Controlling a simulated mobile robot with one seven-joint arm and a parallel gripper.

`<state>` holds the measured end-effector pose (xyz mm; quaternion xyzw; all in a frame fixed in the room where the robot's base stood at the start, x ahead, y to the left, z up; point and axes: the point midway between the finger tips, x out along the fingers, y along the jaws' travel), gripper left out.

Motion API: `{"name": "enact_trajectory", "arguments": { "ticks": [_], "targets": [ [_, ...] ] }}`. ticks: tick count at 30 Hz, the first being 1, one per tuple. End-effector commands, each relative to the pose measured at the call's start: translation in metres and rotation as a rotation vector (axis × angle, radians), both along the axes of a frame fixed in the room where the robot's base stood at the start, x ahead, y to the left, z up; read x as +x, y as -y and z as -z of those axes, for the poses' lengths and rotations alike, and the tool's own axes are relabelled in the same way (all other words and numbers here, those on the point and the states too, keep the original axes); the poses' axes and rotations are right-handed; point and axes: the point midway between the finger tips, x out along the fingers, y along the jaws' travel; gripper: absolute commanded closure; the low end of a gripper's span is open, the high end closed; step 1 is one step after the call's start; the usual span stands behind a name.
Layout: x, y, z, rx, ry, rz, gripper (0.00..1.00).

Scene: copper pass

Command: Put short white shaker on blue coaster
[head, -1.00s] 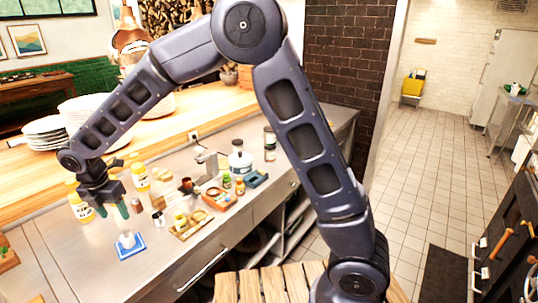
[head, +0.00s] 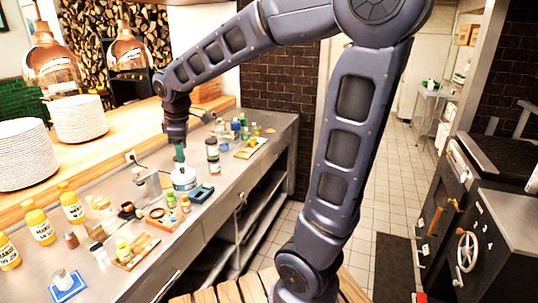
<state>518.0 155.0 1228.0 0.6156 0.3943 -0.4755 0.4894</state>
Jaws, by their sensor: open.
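The short white shaker (head: 62,280) with a greyish top stands upright on the blue coaster (head: 78,290) at the lower left of the steel counter. My gripper (head: 180,158) is far from them, up and to the right. It points down over a white round tub with a dark band (head: 184,180). The gripper's teal fingers are seen nearly edge-on and nothing shows between them. I cannot tell how close the fingertips are to the tub.
Dark cans (head: 213,158) stand beyond the tub. Stacked plates (head: 22,158) and copper lamps (head: 53,65) are at the back left.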

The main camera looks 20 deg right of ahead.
Motion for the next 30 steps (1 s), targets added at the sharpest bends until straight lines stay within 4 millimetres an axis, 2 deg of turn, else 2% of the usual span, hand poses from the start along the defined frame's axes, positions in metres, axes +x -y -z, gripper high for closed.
{"name": "enact_trajectory", "arguments": {
  "ticks": [1,6,15,21,25,30],
  "targets": [
    [-0.005,0.024,-0.005,0.023,0.011,0.090,0.45],
    [-0.026,0.091,-0.014,0.104,0.036,0.385,0.45],
    [-0.084,0.185,-0.012,0.263,0.084,0.896,0.45],
    [-0.120,0.222,-0.003,0.361,0.111,1.167,0.45],
    [-0.134,0.232,0.002,0.397,0.121,1.262,0.45],
    [-0.139,0.235,0.004,0.412,0.123,1.300,0.45]
  ]
}}
